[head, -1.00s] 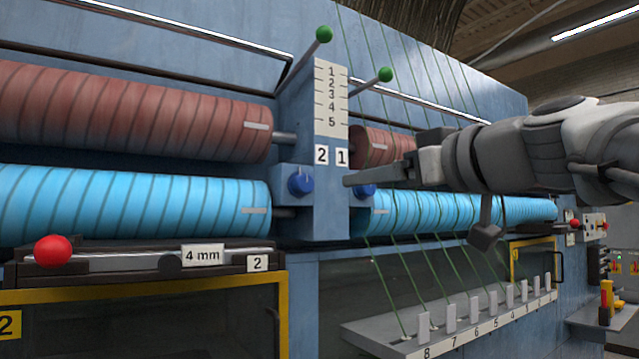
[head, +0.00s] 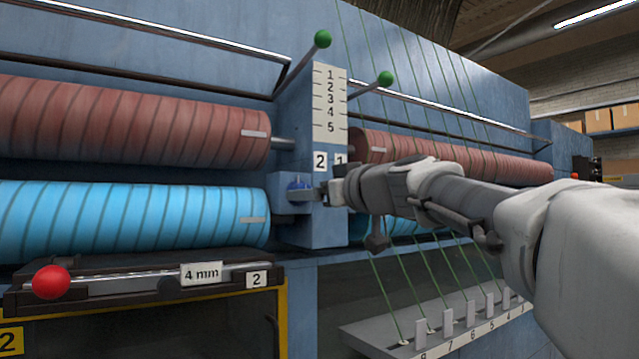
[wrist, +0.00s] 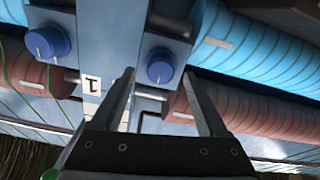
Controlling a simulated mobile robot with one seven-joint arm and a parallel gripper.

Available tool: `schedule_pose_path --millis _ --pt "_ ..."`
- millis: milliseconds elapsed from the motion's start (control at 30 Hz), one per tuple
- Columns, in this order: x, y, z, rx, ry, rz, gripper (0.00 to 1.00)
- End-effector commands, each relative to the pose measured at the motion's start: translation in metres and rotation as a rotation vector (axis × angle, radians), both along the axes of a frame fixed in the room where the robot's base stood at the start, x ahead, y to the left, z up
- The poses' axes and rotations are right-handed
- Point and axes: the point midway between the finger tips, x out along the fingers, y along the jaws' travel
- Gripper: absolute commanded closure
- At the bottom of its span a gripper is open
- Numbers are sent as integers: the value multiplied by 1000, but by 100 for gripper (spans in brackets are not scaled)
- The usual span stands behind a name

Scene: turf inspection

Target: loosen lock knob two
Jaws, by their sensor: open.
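Lock knob two is the blue knob (head: 298,182) below the "2" label (head: 320,161) on the blue centre post, between the roller ends. My gripper (head: 318,191) is open and empty, just to the right of the knob in the head view. In the wrist view my fingertips (wrist: 158,75) sit on either side of the knob in the picture; I cannot tell how far in front of it they are. The other blue knob (wrist: 48,41) is to the left in the wrist view, hidden behind my gripper in the head view.
Red rollers (head: 140,122) and blue rollers (head: 130,215) flank the post. Two green-tipped levers (head: 322,39) stick out above. A red ball handle (head: 51,282) and a "4 mm" bar stand at lower left. Green strands run down to a numbered rack (head: 420,333).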

Motion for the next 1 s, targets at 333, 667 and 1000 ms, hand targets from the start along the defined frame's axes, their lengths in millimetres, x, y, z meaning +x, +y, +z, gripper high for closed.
schedule_pose_path --millis 333,667,1000 --pt "11 9 0 1 0 1 23" --pt "11 8 0 1 0 1 59" --pt "11 8 0 1 1 1 100"
